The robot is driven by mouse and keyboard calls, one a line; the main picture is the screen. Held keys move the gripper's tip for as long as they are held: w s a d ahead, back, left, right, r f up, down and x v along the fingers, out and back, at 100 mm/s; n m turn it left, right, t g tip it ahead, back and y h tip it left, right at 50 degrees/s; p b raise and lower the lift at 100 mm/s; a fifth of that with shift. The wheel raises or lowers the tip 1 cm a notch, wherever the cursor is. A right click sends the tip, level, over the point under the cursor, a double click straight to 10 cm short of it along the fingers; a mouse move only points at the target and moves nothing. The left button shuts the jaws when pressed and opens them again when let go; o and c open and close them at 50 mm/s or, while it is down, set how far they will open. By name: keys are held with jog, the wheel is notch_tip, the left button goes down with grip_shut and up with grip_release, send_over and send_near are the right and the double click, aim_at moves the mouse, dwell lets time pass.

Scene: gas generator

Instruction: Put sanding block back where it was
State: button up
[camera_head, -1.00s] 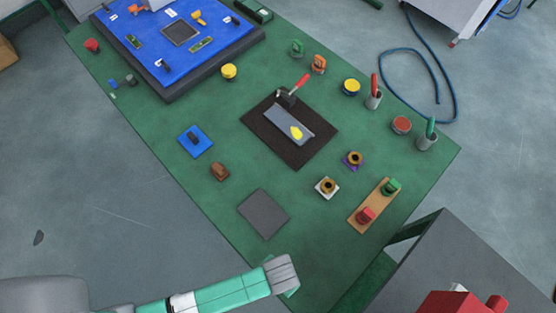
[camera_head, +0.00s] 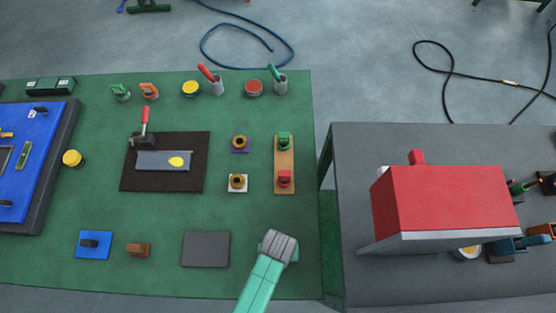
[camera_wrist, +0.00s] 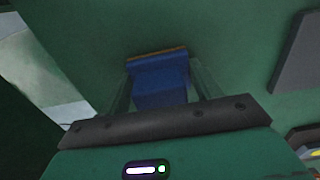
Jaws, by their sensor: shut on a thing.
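In the wrist view my gripper (camera_wrist: 160,74) is shut on a blue block (camera_wrist: 161,90) with a thin brown edge at its far end, which looks like the sanding block. The clear fingers stand on either side of it, with green tabletop behind. I cannot tell whether the block touches the table. In the head view my arm's grey end part is over the green table's front right area, right of a dark grey square pad (camera_head: 206,249). The fingers and the block are hidden there.
Left of the pad are a brown block (camera_head: 138,250) and a blue mat (camera_head: 94,245) with a dark piece. A wooden board (camera_head: 285,160) with green and red pieces lies behind. A grey table (camera_head: 348,215) with a red box-like thing (camera_head: 445,202) stands right, across a gap.

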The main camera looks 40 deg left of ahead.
jog(key=shift+f, duration=0.1)
jog(key=o, duration=1)
notch_tip(320, 180, up, 12)
jog(key=p, duration=0.3)
